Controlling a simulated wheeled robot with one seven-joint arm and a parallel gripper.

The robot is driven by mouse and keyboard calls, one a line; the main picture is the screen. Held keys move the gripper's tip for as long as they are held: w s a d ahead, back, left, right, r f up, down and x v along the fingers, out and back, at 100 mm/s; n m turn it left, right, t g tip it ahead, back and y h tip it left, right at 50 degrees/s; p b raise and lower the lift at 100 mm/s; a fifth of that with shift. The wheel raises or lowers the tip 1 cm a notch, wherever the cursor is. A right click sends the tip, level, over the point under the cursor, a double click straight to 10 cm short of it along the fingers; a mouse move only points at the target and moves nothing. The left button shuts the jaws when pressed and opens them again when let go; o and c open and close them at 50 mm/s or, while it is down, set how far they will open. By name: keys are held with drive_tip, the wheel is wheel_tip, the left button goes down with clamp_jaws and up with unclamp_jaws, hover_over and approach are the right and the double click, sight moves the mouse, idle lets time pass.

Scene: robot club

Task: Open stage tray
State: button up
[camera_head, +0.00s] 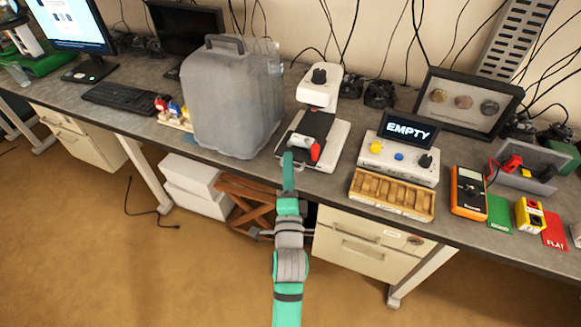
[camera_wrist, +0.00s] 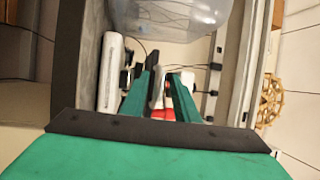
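A white bench instrument (camera_head: 319,92) with an upright head and a dark knob stands near the bench's front edge. On its dark stage (camera_head: 296,130) lies a pale cylinder (camera_head: 301,141) beside a red piece (camera_head: 316,152). My gripper (camera_head: 288,158) is at the front left of the stage in the head view, partly covering it. In the wrist view, my gripper (camera_wrist: 161,82) has its two green fingers apart. A white part (camera_wrist: 157,92) and a red part (camera_wrist: 166,114) show between them. I cannot tell whether the fingers touch anything.
A large translucent jug (camera_head: 235,100) stands close to the left. A control box with an EMPTY display (camera_head: 408,129) and a wooden compartment tray (camera_head: 392,207) are to the right. An orange multimeter (camera_head: 467,190) is farther right. Drawers (camera_head: 365,240) are below the bench.

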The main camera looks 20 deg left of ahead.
drive_tip(key=v, duration=1.1)
drive_tip(key=shift+d+f, duration=0.2)
idle(0.7)
drive_tip(key=s+d+f+n+g+h, duration=0.1)
drive_tip(key=s+d+f+n+h, duration=0.35)
drive_tip(key=s+d+f, duration=0.55)
drive_tip(key=s+d+f+n+g+h, duration=0.1)
drive_tip(key=s+n, duration=0.3)
drive_tip(key=s, duration=0.5)
drive_tip(key=s+d+f+n+g+h, duration=0.1)
drive_tip(key=s+d+n, duration=0.2)
drive_tip(key=s, duration=0.6)
drive_tip(key=shift+d+n, duration=0.35)
drive_tip(key=shift+n, duration=0.5)
